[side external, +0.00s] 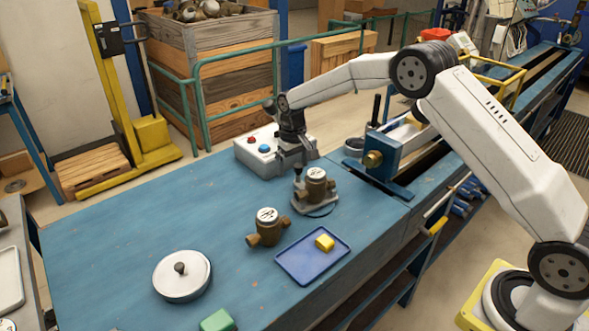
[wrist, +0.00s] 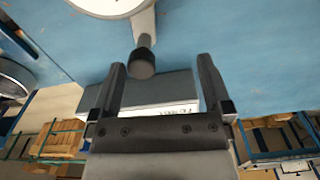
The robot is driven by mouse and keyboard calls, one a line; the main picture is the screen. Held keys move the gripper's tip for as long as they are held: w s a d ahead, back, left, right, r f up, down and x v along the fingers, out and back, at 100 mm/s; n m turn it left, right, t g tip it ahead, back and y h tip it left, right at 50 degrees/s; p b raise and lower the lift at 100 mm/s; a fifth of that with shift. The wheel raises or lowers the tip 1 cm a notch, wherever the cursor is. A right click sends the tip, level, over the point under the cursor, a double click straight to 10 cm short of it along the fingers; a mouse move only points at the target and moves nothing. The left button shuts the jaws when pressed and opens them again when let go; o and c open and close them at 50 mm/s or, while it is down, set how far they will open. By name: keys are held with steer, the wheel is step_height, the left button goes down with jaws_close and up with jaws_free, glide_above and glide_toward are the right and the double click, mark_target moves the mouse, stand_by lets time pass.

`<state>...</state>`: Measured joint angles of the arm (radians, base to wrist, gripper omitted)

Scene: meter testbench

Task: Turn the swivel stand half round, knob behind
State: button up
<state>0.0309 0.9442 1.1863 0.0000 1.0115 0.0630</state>
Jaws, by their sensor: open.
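The swivel stand (side external: 322,209) is a low grey base near the right part of the blue bench, with a brown, white-faced meter (side external: 317,186) on it. In the wrist view a short grey arm (wrist: 144,24) reaches from a pale round part at the top edge and ends in a dark knob (wrist: 142,64). My gripper (side external: 292,160) is low at the far left side of the stand. Its fingers, also in the wrist view (wrist: 161,75), are spread apart with the knob between their tips. Nothing is gripped; contact with the knob cannot be told.
A grey button box (side external: 262,152) stands just behind my gripper. A blue clamp fixture (side external: 384,160) is to the right. In front are another brown meter (side external: 266,230), a blue tray (side external: 300,265) with a yellow block, and a round lid (side external: 182,280). The bench's left part is clear.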

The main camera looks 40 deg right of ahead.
steer(key=shift+r, duration=2.75)
